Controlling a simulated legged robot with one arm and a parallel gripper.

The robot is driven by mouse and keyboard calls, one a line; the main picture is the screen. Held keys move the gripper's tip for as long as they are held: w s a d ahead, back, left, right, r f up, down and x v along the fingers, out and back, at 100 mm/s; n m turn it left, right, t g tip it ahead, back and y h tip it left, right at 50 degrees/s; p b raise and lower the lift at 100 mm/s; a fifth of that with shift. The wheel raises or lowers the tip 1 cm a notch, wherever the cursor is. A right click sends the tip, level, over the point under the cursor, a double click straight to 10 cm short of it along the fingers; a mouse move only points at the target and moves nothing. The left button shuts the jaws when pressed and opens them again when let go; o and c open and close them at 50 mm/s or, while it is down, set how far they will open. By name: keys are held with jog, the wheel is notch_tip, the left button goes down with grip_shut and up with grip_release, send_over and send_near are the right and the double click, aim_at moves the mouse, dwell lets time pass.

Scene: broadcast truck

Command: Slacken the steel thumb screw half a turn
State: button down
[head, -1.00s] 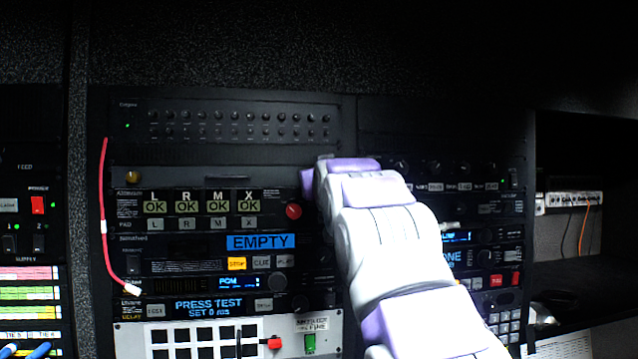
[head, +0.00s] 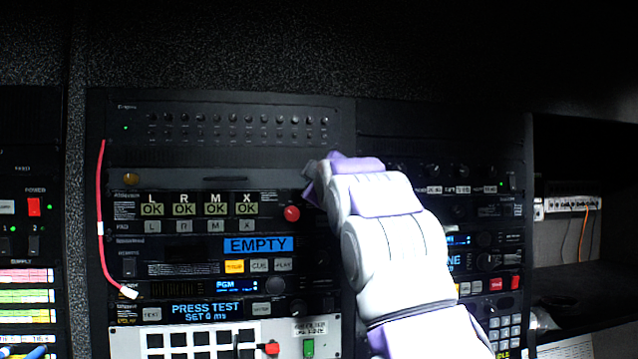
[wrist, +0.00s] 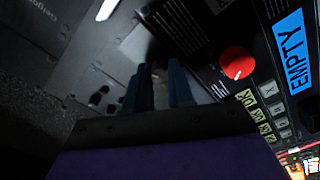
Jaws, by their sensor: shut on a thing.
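My gripper (head: 311,182) is at the right end of a plain dark panel, just above and right of a red knob (head: 292,213) in the head view. Its fingertips are mostly hidden there by my own wrist. A brass-coloured screw (head: 131,179) sits at the panel's left end, away from the gripper.
The red knob also shows close to the fingers in the wrist view (wrist: 237,62). A blue EMPTY display (head: 258,244) and OK buttons (head: 185,209) lie below and left. A red cable (head: 101,220) hangs at the rack's left edge. An open shelf is at the right.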

jog(key=n+p, duration=0.1)
jog(key=n, duration=0.4)
jog(key=n+p, duration=0.2)
jog(key=n, duration=0.4)
jog(key=shift+a+f+p, duration=0.15)
jog(key=shift+p, duration=0.15)
jog(key=shift+f+n+g, duration=0.1)
jog(key=shift+n+g, duration=0.2)
jog(key=shift+n, duration=0.1)
jog(key=c, duration=1.2)
grip_release()
jog(key=shift+o, duration=1.1)
jog(key=shift+a+r, duration=0.1)
jog(key=shift+r, duration=0.1)
jog(key=shift+s, duration=0.1)
